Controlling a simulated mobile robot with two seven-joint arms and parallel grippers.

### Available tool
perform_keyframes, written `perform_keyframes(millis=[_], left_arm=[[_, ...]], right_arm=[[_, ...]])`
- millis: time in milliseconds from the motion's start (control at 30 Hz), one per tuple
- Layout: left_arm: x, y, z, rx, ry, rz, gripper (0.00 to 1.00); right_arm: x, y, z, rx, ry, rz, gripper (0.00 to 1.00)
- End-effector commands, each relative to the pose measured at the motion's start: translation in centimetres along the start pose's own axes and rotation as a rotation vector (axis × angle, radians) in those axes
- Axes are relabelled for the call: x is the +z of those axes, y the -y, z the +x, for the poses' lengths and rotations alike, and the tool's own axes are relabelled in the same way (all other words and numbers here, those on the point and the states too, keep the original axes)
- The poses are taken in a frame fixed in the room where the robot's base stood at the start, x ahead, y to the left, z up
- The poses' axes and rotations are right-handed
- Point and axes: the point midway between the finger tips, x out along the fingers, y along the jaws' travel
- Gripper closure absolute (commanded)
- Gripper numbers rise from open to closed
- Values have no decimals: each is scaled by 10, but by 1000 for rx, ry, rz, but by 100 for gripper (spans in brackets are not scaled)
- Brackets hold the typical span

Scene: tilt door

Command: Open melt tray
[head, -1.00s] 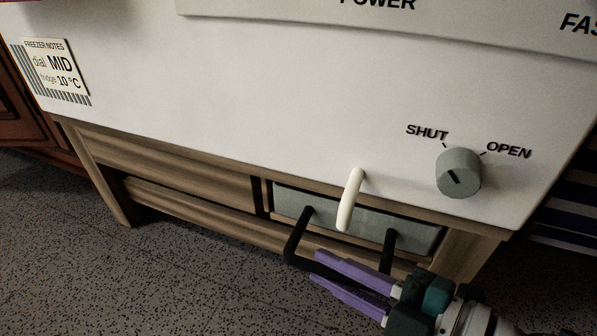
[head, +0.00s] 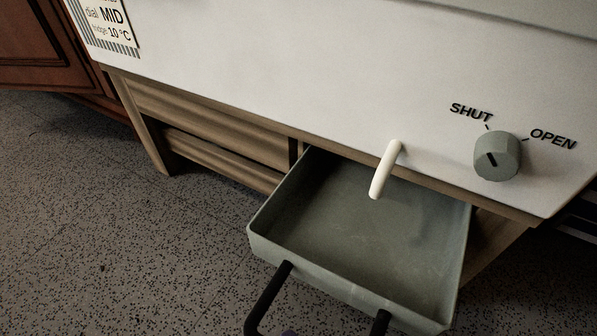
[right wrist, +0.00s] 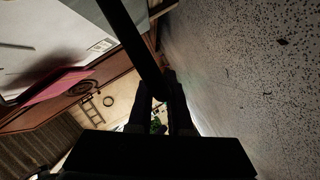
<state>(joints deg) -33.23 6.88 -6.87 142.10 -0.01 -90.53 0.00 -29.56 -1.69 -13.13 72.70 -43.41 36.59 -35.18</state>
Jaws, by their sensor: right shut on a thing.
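The grey-green melt tray (head: 262,229) is slid out from the wooden stand under the white freezer in the head view. It is empty and its inside floor shows. Its black bar handle (head: 268,297) runs off the bottom edge; the bar also crosses the right wrist view (right wrist: 132,38). My right gripper (right wrist: 161,98) is shut on this handle in the right wrist view. In the head view only a sliver of a purple finger shows at the bottom edge. My left gripper is in neither view.
A white spout (head: 385,170) hangs down over the tray's back part. A grey dial (head: 497,156) marked SHUT and OPEN sits to its right, its line towards SHUT. Speckled floor (head: 120,260) is clear left of the tray. A wooden cabinet (head: 45,45) stands at far left.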

Motion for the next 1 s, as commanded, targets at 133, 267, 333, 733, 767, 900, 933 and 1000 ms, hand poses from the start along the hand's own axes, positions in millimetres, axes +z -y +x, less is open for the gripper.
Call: perform_keyframes(millis=[133, 267, 333, 733, 767, 900, 933, 1000], left_arm=[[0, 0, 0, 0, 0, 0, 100], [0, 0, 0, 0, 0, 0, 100], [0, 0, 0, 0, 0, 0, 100], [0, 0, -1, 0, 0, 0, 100], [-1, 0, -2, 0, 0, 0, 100], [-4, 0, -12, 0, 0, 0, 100], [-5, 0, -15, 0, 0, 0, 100], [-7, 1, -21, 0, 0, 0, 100]], right_arm=[[-2, -1, 0, 3, -6, 0, 100], [-2, -1, 0, 2, -6, 0, 76], [-1, -1, 0, 2, -5, 0, 68], [0, 0, -1, 0, -2, 0, 53], [0, -1, -3, -1, -1, 0, 53], [-2, -2, -22, -4, 1, 2, 53], [-2, -3, -28, -4, 0, 1, 53], [-2, -3, -43, -5, 1, 2, 53]])
